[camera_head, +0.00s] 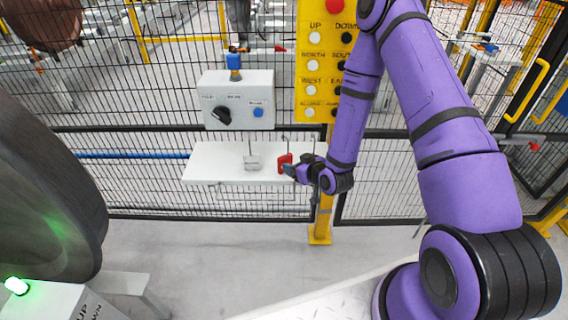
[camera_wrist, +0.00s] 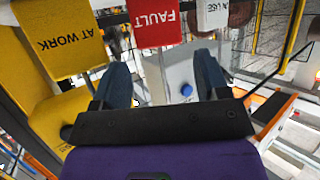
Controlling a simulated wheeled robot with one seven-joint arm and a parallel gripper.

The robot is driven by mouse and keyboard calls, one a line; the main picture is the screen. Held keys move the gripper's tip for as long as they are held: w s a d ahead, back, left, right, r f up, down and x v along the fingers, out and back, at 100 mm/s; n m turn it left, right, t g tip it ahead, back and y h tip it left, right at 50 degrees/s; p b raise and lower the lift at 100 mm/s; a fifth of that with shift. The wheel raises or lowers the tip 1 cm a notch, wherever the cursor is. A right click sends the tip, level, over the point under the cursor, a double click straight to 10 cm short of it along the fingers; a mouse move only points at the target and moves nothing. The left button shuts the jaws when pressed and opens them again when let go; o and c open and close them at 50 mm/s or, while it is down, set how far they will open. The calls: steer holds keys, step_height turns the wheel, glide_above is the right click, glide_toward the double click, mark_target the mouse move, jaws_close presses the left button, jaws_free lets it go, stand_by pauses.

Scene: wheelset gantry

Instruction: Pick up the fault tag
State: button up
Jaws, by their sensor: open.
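The fault tag (camera_wrist: 155,22) is a red plate lettered FAULT, upside down in the wrist view, near the top middle. In the head view the red tag (camera_head: 284,161) hangs over the white shelf, partly covered by my gripper (camera_head: 290,171). In the wrist view my gripper (camera_wrist: 162,64) is open. Its two dark fingers stand apart, with the red tag just beyond and between their tips. I see no contact, and the exact gap is hard to tell.
A yellow AT WORK tag (camera_wrist: 65,42) is left of the red one, and a white IN USE tag (camera_wrist: 211,14) is right. A grey control box (camera_head: 238,100) stands behind the white shelf (camera_head: 215,165). A yellow button panel (camera_head: 313,85) and mesh fence are close by.

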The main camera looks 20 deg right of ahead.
mark_target(287, 160)
steer(key=shift+f+x, duration=0.15)
steer(key=shift+x, duration=1.45)
steer(key=shift+f+x, duration=0.2)
steer(key=shift+x, duration=1.35)
steer(key=shift+s+d, duration=0.1)
steer(key=shift+d, duration=0.05)
steer(key=c, duration=0.7)
steer(key=shift+o, duration=0.2)
steer(key=shift+r, duration=0.15)
